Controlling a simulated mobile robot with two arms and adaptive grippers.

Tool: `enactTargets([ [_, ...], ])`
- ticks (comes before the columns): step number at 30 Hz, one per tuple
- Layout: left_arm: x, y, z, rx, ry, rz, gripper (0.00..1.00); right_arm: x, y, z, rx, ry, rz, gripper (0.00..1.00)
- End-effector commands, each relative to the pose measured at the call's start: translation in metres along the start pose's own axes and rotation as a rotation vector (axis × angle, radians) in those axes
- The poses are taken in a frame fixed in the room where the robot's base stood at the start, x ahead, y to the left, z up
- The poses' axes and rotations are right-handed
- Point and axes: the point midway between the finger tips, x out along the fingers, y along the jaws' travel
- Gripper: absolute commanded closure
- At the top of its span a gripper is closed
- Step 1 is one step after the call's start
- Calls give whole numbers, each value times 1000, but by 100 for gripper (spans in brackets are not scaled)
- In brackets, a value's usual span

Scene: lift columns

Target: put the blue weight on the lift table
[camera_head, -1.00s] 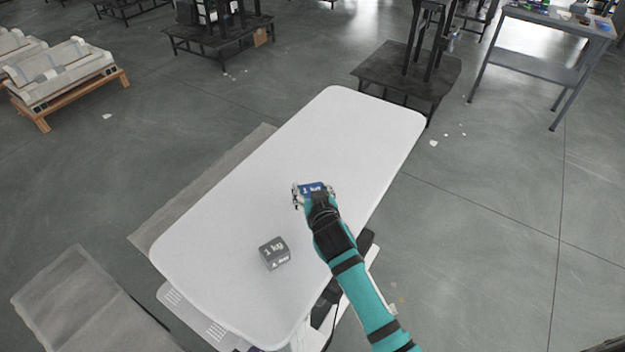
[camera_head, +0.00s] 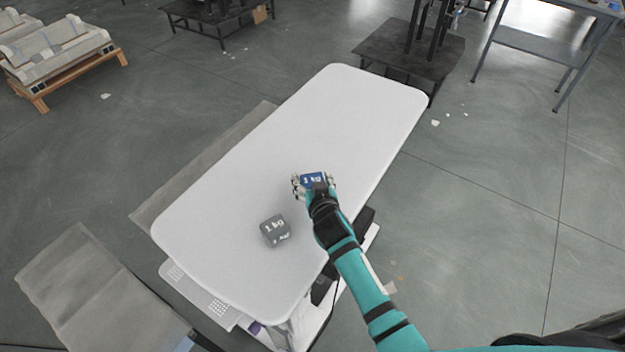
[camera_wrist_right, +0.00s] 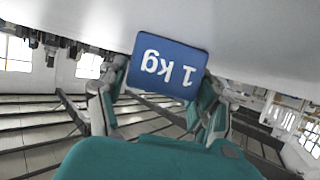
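The blue weight (camera_head: 313,179), marked 1 kg, is between the fingers of my right gripper (camera_head: 314,184), over the right part of the white lift table (camera_head: 330,115). In the right wrist view the blue weight (camera_wrist_right: 168,67) shows upside down, with a finger against each side and the white table top close to it. I cannot tell whether it touches the table. A grey 1 kg weight (camera_head: 275,230) stands on the table, left of and nearer than my right gripper. My left gripper is out of view.
The far part of the table top is clear. A dark low platform with posts (camera_head: 410,50) stands beyond the table, and a grey workbench (camera_head: 540,45) at the upper right. A wooden pallet with pale parts (camera_head: 65,60) is at the upper left. Grey mats (camera_head: 85,290) lie on the left floor.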

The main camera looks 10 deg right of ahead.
Motion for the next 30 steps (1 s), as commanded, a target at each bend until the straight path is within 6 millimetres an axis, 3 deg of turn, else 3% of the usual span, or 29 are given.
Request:
enactTargets([
  [3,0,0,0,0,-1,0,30,0,0,0,0,0,0,19],
  [14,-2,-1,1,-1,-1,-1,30,-7,0,-1,0,-1,0,19],
  [30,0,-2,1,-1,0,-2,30,-108,0,-1,1,-1,0,19],
])
